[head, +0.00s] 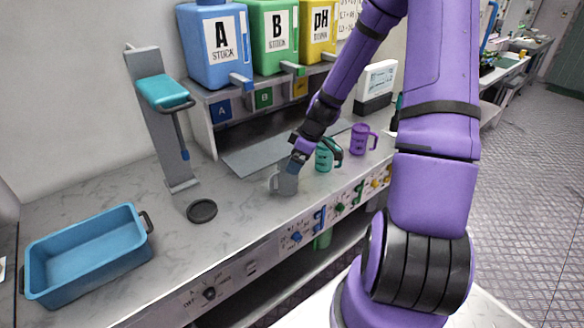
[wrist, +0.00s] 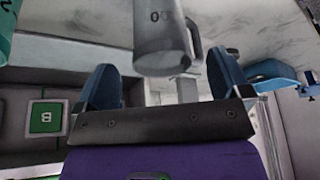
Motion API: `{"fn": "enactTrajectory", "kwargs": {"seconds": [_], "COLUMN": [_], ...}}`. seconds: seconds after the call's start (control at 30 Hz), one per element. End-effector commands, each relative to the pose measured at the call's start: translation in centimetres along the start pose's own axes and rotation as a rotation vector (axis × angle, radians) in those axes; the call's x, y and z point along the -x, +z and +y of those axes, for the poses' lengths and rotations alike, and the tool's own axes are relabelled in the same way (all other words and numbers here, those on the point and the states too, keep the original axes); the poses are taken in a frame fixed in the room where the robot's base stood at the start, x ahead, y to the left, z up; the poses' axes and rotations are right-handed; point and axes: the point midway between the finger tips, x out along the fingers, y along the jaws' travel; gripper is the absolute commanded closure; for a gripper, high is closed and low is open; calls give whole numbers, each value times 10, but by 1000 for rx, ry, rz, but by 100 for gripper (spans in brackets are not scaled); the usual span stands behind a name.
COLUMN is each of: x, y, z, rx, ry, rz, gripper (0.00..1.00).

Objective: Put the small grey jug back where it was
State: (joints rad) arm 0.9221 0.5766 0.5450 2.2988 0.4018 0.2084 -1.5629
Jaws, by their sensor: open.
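The small grey jug (head: 286,185) stands on the counter near its front edge, with its handle towards the left in the head view. My gripper (head: 294,166) is at the jug's top, pointing down, and partly hides it. In the wrist view the grey jug (wrist: 163,30) lies between and just beyond the two blue fingertips of my open gripper (wrist: 165,78).
A teal jug (head: 323,158) stands close right of the grey one, with a purple jug (head: 360,139) beyond. A dark round disc (head: 202,211) and a blue bin (head: 88,254) are to the left. A grey stand (head: 160,130) and the bottle shelf (head: 205,132) are behind.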

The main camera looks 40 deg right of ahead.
Motion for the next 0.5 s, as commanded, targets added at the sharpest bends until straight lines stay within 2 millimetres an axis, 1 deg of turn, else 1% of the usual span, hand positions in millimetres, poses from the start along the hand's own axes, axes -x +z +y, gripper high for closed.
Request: {"fn": "enactTrajectory", "kwargs": {"seconds": [0.03, 0.2, 0.33, 0.5], "x": [10, 38, 54, 65], "y": [0, 1, 0, 0], "z": [0, 0, 0, 0], "rx": [0, 0, 0, 0], "ry": [4, 4, 2, 0], "rz": [-1, -1, 0, -1], "gripper": [5, 5, 5, 5]}}
